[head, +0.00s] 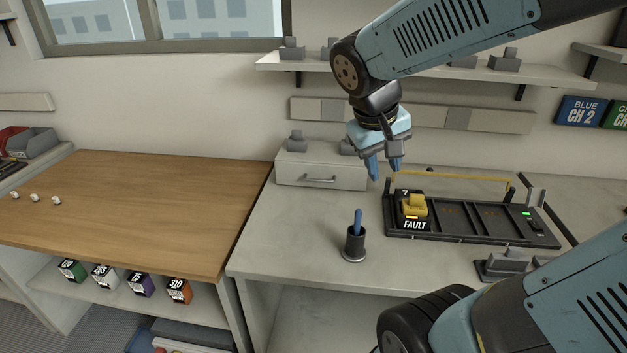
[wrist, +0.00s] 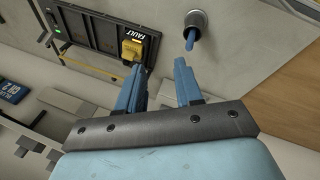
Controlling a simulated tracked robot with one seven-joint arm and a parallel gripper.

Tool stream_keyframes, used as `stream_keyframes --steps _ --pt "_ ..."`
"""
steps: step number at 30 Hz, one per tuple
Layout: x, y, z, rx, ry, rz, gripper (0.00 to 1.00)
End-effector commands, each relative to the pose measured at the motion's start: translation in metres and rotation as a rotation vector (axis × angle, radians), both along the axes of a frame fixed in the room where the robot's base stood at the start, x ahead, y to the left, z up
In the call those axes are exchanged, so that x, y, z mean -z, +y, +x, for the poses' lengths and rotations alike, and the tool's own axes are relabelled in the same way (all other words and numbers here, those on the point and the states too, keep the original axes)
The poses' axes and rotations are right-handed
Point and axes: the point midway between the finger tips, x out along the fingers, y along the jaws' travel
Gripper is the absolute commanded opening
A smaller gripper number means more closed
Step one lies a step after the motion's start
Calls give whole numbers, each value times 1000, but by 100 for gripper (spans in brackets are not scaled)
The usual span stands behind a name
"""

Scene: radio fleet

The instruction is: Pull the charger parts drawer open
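The charger parts drawer appears to be the pale drawer unit (head: 321,172) on the grey bench against the wall, left of the charger. Its front looks shut and has a small bar handle (head: 320,180). My gripper (head: 384,172) hangs above the bench, right of the drawer and apart from its handle. Its blue fingers (wrist: 157,85) are spread with nothing between them. The drawer cannot be made out in the wrist view.
A black charger tray (head: 470,238) holds a yellow radio (head: 414,206) beside a FAULT label. A dark cup (head: 354,243) with a blue tool stands in front of the drawer, to its right. Grey blocks sit on the drawer unit. A wooden bench (head: 150,205) lies left.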

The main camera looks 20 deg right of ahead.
Motion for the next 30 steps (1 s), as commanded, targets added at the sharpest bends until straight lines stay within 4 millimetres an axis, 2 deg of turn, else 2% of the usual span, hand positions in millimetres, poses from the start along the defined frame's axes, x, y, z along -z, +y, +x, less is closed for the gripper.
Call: stream_keyframes --steps 9,17,25,30 --pt "29 -14 38 -10 140 -256 35" --pt "50 -17 75 -48 188 -471 35" --pt "75 -9 120 -125 181 -684 35" --pt "95 3 149 -193 148 -804 35"
